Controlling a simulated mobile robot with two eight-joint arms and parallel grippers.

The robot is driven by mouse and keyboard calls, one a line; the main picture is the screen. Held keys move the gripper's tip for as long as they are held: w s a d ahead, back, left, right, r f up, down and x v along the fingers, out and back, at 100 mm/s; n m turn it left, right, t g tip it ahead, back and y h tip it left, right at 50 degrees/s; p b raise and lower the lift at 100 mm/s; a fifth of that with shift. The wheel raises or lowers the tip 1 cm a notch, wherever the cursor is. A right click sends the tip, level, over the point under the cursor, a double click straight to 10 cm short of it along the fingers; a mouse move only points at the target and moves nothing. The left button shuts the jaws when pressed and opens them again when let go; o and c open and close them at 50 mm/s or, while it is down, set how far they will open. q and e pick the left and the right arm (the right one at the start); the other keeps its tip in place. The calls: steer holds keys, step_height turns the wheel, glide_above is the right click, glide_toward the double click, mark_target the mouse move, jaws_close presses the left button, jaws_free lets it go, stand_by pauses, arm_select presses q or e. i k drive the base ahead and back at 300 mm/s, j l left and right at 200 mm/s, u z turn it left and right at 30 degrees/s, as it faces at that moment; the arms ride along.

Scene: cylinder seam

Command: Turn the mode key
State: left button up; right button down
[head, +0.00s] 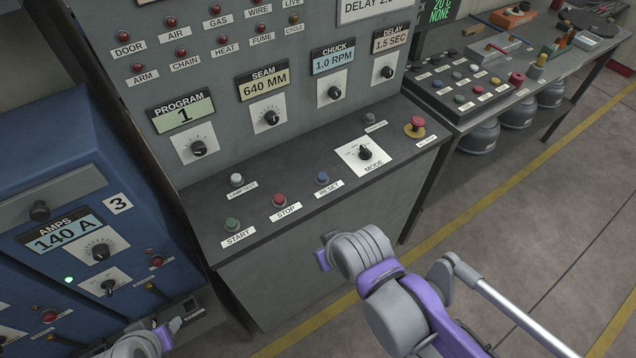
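The mode key (365,154) is a small black knob on a white plate labelled MODE, on the sloping desk of the grey console. Its position marks are too small to read. My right gripper (323,252) is in front of the console's front edge, below and left of the mode key and apart from it. Its fingers are mostly hidden behind my grey and purple wrist. My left gripper (177,326) is only partly in view at the bottom left, low beside the blue cabinet and far from the key. Neither gripper's opening can be made out.
On the desk are a red mushroom button (414,127), a blue RESET button (322,178), a red STOP button (279,200) and a green START button (232,223). An upright panel (230,128) with dials rises behind. A blue cabinet (70,170) stands left. Floor at right is clear.

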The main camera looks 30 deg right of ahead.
mark_target(364, 154)
steer(key=l+z, duration=0.15)
steer(key=z, duration=1.2)
